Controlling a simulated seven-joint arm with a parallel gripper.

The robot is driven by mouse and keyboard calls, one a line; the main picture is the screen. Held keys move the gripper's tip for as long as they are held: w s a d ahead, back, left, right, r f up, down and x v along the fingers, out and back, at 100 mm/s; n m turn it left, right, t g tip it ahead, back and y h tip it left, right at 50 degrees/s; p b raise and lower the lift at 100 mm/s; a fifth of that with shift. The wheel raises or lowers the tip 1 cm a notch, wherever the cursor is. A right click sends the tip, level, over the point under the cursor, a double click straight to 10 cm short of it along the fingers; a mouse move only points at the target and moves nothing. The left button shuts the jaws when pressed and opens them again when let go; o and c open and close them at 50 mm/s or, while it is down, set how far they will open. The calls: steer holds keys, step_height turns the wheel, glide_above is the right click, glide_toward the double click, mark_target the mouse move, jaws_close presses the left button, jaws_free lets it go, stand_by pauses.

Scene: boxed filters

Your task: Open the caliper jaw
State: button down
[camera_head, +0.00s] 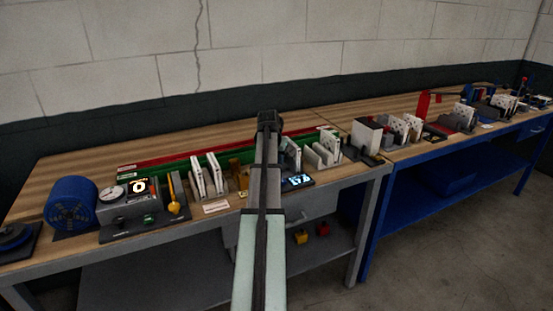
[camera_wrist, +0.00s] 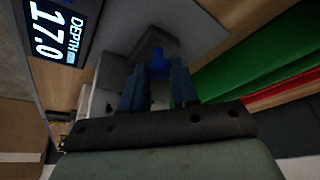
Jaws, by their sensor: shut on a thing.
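The caliper shows in the wrist view as a pale grey body (camera_wrist: 160,28) beside a dark display (camera_wrist: 58,32) reading DEPTH mm 17.0. The lit display (camera_head: 297,181) also shows in the head view, just right of my arm. A blue knob (camera_wrist: 157,60) stands out from the grey body. My gripper (camera_wrist: 157,76) has its two fingers on either side of the knob and is shut on it. How far the caliper jaw is open cannot be told. In the head view my arm hides the gripper and the knob.
Green and red strips (camera_wrist: 268,62) run close beside the gripper.

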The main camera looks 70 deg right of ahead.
steer(key=shift+w+a, duration=1.2)
steer(key=c, duration=0.9)
jaws_free()
steer(key=v, duration=1.3)
steer(key=shift+a+r, duration=0.2)
steer(key=shift+r, duration=0.1)
